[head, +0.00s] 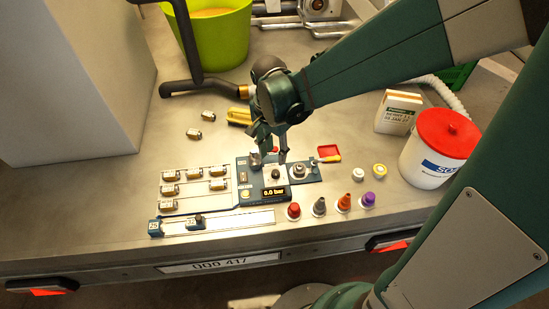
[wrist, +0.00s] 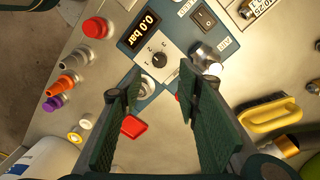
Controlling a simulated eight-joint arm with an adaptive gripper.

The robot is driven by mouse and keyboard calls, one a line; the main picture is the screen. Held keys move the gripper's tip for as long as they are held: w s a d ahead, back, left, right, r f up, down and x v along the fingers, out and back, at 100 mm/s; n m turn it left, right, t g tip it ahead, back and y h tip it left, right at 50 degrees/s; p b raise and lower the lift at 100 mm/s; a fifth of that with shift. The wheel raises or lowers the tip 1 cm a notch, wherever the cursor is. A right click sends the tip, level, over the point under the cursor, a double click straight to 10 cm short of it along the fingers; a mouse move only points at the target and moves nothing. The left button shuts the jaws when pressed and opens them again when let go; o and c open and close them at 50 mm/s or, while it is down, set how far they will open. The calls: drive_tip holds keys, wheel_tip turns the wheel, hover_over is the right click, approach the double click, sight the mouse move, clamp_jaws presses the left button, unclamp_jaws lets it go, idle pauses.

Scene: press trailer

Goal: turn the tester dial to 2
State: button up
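The tester (head: 250,197) is a dark blue panel with a display reading 0.0 bar (head: 275,193). Its dial (wrist: 159,60) is a small black knob on a pale plate marked with numbers, 1 to 3 among them. The dial also shows in the head view (head: 276,174). Which number it points to is too small to tell. My gripper (head: 269,156) is over the back part of the tester. In the wrist view my gripper (wrist: 160,76) is open, its two fingers apart with nothing between them, and the dial lies just beyond the fingertips.
A rocker switch (wrist: 204,17) and a metal fitting (wrist: 207,55) sit beside the dial. Several coloured caps, one red (head: 294,211), stand at the front right. Small cylinders on rails (head: 195,188) lie left. A white bucket with red lid (head: 438,150) stands right.

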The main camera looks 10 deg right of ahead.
drive_tip(key=shift+r, duration=1.2)
drive_tip(key=shift+r, duration=0.1)
drive_tip(key=s+d+r+n+t, duration=0.7)
drive_tip(key=s+d+r+n, duration=0.2)
drive_tip(key=s+d+r, duration=0.2)
drive_tip(key=shift+s+d+r+n+p, duration=0.35)
drive_tip(key=shift+d+r, duration=0.95)
drive_tip(key=shift+r, duration=0.8)
drive_tip(key=shift+w+t, duration=0.1)
drive_tip(key=shift+t, duration=0.2)
